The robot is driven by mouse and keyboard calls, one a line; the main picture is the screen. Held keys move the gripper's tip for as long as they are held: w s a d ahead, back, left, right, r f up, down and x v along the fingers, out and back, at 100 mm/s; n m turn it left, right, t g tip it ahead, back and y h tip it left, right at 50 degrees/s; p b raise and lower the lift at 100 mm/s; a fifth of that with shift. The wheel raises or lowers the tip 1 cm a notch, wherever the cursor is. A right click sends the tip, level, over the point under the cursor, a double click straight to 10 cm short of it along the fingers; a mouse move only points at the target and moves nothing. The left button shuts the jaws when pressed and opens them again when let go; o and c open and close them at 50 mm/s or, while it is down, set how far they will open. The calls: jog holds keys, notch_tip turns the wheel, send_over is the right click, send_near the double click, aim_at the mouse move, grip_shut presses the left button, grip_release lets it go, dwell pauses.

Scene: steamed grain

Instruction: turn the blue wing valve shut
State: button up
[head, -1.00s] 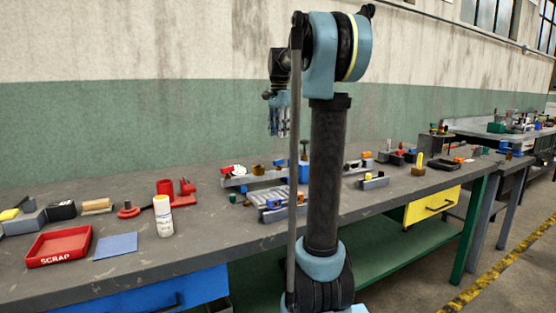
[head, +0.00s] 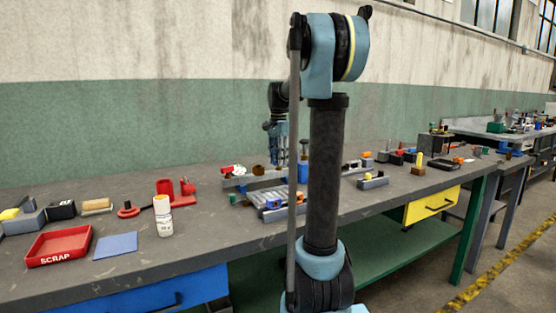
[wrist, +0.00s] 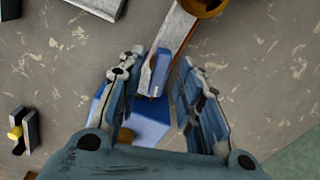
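In the wrist view, a narrow upright blue piece (wrist: 161,72), which looks like the blue wing, stands between the fingers of my gripper (wrist: 161,64). The fingers are apart, one on each side, with a gap showing on the right. I cannot tell whether the left finger touches it. A larger blue block (wrist: 150,124) lies below, partly hidden by the left finger. In the head view my gripper (head: 279,158) points down above the fixtures on the bench. The wing cannot be made out there.
A grey bar with a brass ring (wrist: 207,6) lies beyond the wing. Around my gripper stand grey rails and a blue block (head: 303,171). The red scrap tray (head: 60,246), blue pad (head: 116,245) and white bottle (head: 163,217) are at left on the bench.

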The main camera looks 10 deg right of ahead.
grip_shut()
jog(key=shift+n, duration=0.4)
jog(key=n, duration=0.2)
jog(key=shift+n, duration=0.4)
jog(key=n, duration=0.4)
jog(key=shift+w+n, duration=0.1)
jog(key=shift+n, duration=0.2)
jog(key=n, duration=0.3)
jog(key=shift+n, duration=2)
grip_release()
